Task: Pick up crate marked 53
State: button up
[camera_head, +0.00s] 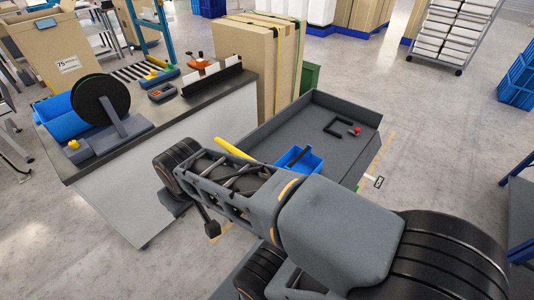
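No number 53 can be read on anything in view. A small blue open crate (300,158) lies in the grey tray-like platform (256,139), just behind my arm; its lower part is hidden by the arm and no marking shows. A larger blue bin (62,122) stands on the workbench at left, partly behind a black reel; no number is readable on it. My arm crosses the lower middle toward the bench. My gripper is not clearly visible; a dark part (212,228) hangs beneath the arm's far end. I cannot make out fingers or a held thing.
The workbench (195,109) at left bears a black reel (101,106) and tools. A cardboard box marked 75 (50,52) stands behind it. Tall cardboard panels (243,52) stand beyond the platform. A white-tray rack (447,35) and blue crates (518,78) are right. Floor is clear between.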

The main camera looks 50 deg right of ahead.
aim_at(298, 159)
jog(key=i, duration=1.05)
jog(key=z, duration=2.2)
